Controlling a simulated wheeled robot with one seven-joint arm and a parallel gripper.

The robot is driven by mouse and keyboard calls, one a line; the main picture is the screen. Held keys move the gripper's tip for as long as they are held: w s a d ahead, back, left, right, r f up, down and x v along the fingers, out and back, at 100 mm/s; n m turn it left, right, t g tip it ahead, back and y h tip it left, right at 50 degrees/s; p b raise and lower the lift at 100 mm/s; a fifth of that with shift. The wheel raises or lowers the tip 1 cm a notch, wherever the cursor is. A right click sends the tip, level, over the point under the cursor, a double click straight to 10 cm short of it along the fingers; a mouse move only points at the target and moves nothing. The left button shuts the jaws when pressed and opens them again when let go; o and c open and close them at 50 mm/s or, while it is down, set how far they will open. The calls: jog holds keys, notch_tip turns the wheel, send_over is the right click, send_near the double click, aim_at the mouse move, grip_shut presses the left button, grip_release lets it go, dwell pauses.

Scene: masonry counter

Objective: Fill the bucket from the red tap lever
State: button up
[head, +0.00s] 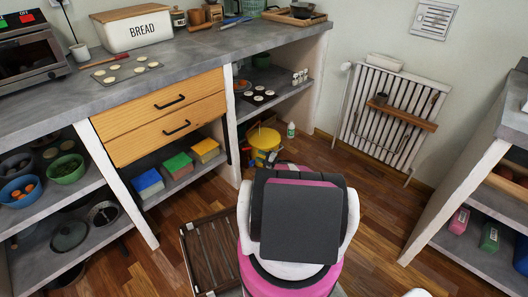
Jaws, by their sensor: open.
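A yellow bucket-like container (264,138) stands on the floor at the end of the counter's open lower bay, in the middle of the head view. Its lower part is partly hidden behind my pink and white body parts, and I cannot see inside it. No tap and no red tap lever show in this view. My gripper does not show; only the pink, white and dark grey parts of my own body fill the lower middle.
A grey counter (196,52) with wooden drawers (160,115) and open shelves runs along the left. A brown slatted wooden piece (211,254) lies low beside me. A radiator (388,126) stands at the back wall. Shelves (480,215) stand at right; wooden floor between is clear.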

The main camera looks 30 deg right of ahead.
jog(key=shift+r, duration=0.15)
jog(key=c, duration=0.5)
jog(key=r+n+g, duration=0.1)
jog(key=r+n, duration=0.2)
jog(key=w+a+r+n+g+h, duration=0.1)
jog(key=r+n+g, duration=0.1)
jog(key=n, duration=0.1)
jog(key=r+n+g+h, duration=0.1)
jog(key=r+n+g, duration=0.1)
jog(key=r+n, duration=0.1)
jog(key=shift+w+a+r+n, duration=0.15)
jog(key=shift+w+r+n, duration=0.15)
jog(key=shift+w+r, duration=0.05)
grip_shut()
notch_tip(320, 180, up, 6)
jog(key=d+n+g+h, duration=0.2)
jog(key=n+g+h, duration=0.15)
jog(key=n, duration=0.35)
jog(key=shift+t+h, duration=0.45)
jog(key=x, duration=0.4)
jog(key=s+f+x, duration=0.1)
jog(key=x, duration=0.8)
jog(key=shift+s+d+f, duration=0.1)
jog(key=shift+s+f, duration=0.2)
jog(key=shift+s, duration=0.15)
